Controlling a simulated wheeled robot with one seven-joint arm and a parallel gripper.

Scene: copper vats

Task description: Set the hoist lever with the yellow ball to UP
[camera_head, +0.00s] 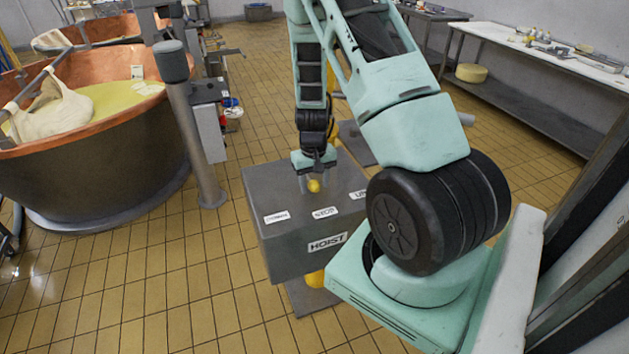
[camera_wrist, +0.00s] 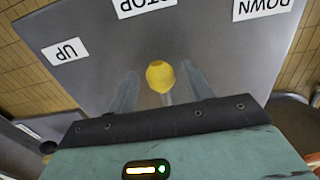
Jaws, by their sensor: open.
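The hoist lever's yellow ball (camera_head: 314,186) stands above the top of the grey hoist box (camera_head: 290,247), behind the middle STOP label (camera_head: 325,212). The UP label (camera_head: 360,194) is at the right and the DOWN label (camera_head: 277,217) at the left. In the wrist view the ball (camera_wrist: 160,76) is below STOP (camera_wrist: 146,5), with UP (camera_wrist: 65,51) at the left and DOWN (camera_wrist: 262,8) at the right. My gripper (camera_head: 314,177) is open, pointing down, with a finger on each side of the ball and gaps between. The lever's rod shows only in part.
A large copper vat (camera_head: 105,165) stands at the left, with a grey post (camera_head: 192,130) between it and the box. A work table (camera_head: 545,62) is along the right wall. Tiled floor lies open in front of the box.

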